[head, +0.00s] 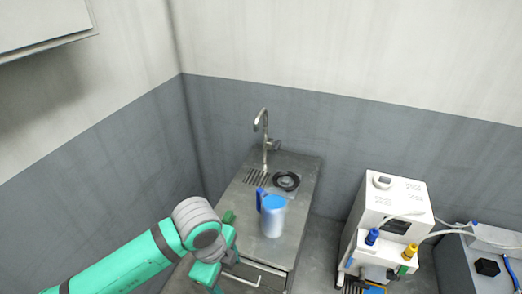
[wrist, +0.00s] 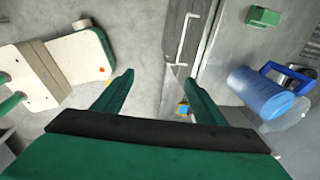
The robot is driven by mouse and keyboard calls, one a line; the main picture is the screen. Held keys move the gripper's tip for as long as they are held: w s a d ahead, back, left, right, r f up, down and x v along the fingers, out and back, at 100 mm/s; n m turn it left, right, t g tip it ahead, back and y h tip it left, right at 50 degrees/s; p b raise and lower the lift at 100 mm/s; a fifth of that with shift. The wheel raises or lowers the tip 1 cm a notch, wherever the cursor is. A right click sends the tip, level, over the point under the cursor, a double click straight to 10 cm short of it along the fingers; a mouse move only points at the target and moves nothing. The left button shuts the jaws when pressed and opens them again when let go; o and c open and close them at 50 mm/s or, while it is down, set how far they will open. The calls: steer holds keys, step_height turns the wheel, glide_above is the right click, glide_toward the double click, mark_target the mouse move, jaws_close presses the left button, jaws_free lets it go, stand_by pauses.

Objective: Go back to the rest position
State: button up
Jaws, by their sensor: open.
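My gripper (wrist: 158,78) is open in the wrist view, with its two green fingers apart and nothing between them. In the head view my gripper (head: 210,272) is at the lower middle, in front of and to the left of the metal counter, partly cut by the bottom edge. A blue jug (head: 273,216) with a darker blue handle stands on the counter, apart from my gripper. The jug (wrist: 262,94) also shows at the right of the wrist view, clear of the fingers.
The metal counter (head: 238,196) has a tap (head: 264,140), a dark round fitting (head: 286,181) and a small green block (head: 228,217). A white machine (head: 389,215) stands to the right, with a grey box (head: 480,262) beyond it. Walls close in behind and left.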

steer(key=w+d+r+n+t+h, duration=0.1)
steer(key=w+d+r+t+h, duration=0.35)
steer(key=d, duration=0.75)
steer(key=w+d+r+n+t+h, duration=0.15)
steer(key=w+d+r+h, duration=0.45)
steer(key=d, duration=0.6)
steer(key=w+d+r+n+t+h, duration=0.2)
steer(key=d+r+n+t, duration=0.1)
steer(key=r+n+t, duration=0.45)
steer(key=s+a+f+n+t+y, duration=0.2)
steer(key=s+a+f+n+y, duration=0.4)
steer(key=f, duration=0.3)
steer(key=s+a+f+n+t+y, duration=0.25)
steer(key=s+f+n+y, duration=0.3)
steer(key=f+n, duration=0.35)
steer(key=s+a+f+m+g, duration=0.1)
steer(key=s+a+f, duration=0.2)
steer(key=s, duration=0.5)
steer(key=s+a+f+m+g+y, duration=0.1)
steer(key=s+a+f, duration=0.2)
steer(key=s, duration=0.5)
steer(key=s+a+f+m+g+y, duration=0.1)
steer(key=s+a+f, duration=0.2)
steer(key=s, duration=0.5)
steer(key=shift+a+g, duration=0.3)
steer(key=shift+a, duration=0.05)
